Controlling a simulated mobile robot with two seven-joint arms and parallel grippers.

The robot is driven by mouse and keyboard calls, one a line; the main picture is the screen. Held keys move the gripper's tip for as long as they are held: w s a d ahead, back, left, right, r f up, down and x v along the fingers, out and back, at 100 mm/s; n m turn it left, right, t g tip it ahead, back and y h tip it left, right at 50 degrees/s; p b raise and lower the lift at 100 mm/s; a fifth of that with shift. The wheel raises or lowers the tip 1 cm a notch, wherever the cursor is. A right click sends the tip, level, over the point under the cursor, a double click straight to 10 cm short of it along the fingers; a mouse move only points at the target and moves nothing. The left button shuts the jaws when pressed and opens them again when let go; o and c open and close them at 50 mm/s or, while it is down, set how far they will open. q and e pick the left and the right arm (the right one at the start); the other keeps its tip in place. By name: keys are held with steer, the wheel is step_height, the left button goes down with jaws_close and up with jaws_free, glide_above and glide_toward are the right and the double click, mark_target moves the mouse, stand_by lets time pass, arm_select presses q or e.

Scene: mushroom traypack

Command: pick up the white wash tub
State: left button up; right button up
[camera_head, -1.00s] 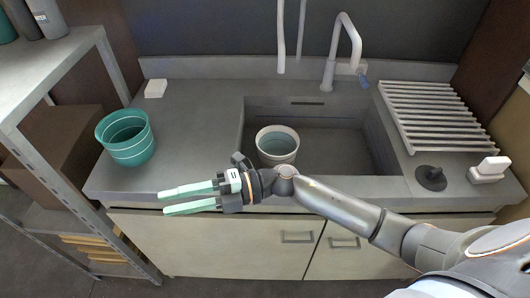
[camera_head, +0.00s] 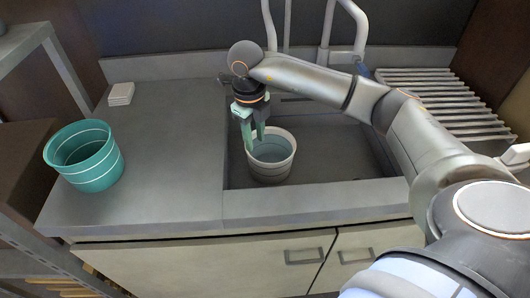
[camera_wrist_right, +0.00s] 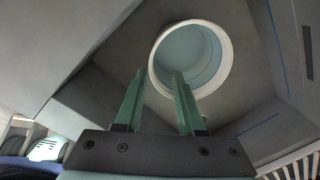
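The white wash tub (camera_head: 272,172) stands upright in the sink basin, with a pale blue-grey inside. My right gripper (camera_head: 256,147) points down at the tub's left rim in the head view, its green fingers apart with nothing held between them. In the right wrist view the tub's round opening (camera_wrist_right: 190,58) lies beyond the two fingertips of the right gripper (camera_wrist_right: 158,72). The right-hand fingertip overlaps the rim there. I cannot tell whether a finger is inside the tub or touching it. My left gripper is not in view.
A teal tub with white bands (camera_head: 92,172) stands on the counter at left, near a small white block (camera_head: 121,94). The faucet (camera_head: 345,30) rises behind the sink. A slatted drying rack (camera_head: 450,105) lies at right. The counter (camera_head: 170,150) between teal tub and sink is clear.

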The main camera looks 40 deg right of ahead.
mark_target(256, 166)
step_height(256, 166, down, 6)
steer(key=shift+s+d+r, duration=0.1)
steer(key=shift+s+r, duration=0.05)
steer(key=shift+r, duration=0.1)
steer(key=f, duration=0.5)
steer(key=shift+a+f, duration=0.2)
steer(key=shift+f, duration=0.1)
jaws_close()
stand_by(0.9)
steer(key=shift+r, duration=0.15)
